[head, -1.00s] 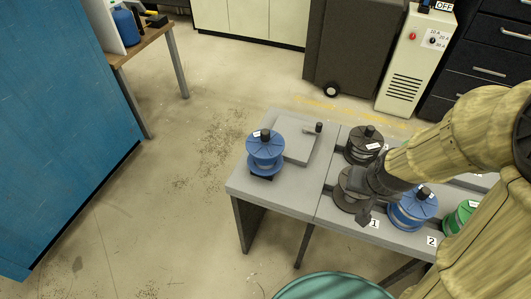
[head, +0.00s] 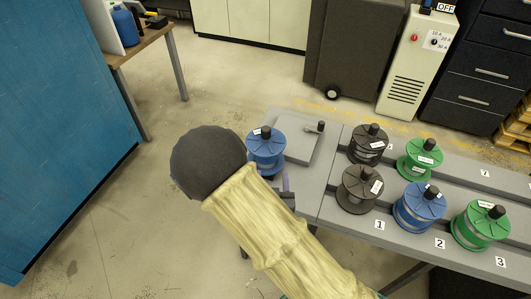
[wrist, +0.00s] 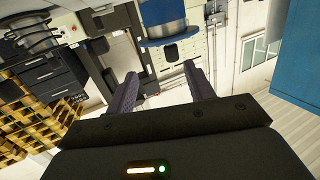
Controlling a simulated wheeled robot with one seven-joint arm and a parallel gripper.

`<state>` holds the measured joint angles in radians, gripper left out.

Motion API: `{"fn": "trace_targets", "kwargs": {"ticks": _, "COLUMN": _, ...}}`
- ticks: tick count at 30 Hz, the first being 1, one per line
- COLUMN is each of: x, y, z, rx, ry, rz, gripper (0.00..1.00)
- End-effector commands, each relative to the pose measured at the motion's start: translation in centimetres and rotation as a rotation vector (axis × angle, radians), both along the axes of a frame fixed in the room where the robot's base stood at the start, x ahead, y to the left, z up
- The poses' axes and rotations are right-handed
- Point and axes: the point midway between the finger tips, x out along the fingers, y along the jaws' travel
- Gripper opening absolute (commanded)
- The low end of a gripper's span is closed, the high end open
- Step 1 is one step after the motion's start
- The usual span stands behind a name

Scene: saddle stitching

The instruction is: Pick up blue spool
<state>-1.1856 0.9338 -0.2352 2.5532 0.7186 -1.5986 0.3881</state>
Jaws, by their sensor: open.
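A blue spool (head: 265,145) with a black knob stands upright at the left end of the grey table, beside a flat grey plate. Its lower part is partly hidden by my arm in the head view. My gripper (wrist: 160,72) is open and empty, fingers spread. In the wrist view the blue spool (wrist: 163,25) is at the top, ahead of the fingertips and not between them, cut by the frame edge. A second blue spool (head: 418,207) stands in the front row at right, near label 2.
Dark grey spools (head: 369,144) (head: 358,189) and green spools (head: 419,158) (head: 480,225) stand on the table (head: 322,180) to the right. The flat plate with a small black-knobbed handle (head: 318,128) is just right of the left blue spool.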

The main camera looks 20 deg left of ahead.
Motion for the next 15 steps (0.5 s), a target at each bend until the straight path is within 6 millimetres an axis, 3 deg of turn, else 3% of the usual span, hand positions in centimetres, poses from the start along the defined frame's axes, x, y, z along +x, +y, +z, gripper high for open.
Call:
{"fn": "trace_targets", "kwargs": {"ticks": 4, "x": -1.50, "y": 1.36, "z": 0.28, "rx": 0.000, "ry": -0.088, "rz": 0.056, "gripper": 0.53}}
{"fn": "trace_targets", "kwargs": {"ticks": 15, "x": -1.51, "y": 1.47, "z": 0.41, "rx": 0.004, "ry": -0.097, "rz": 0.060, "gripper": 0.53}}
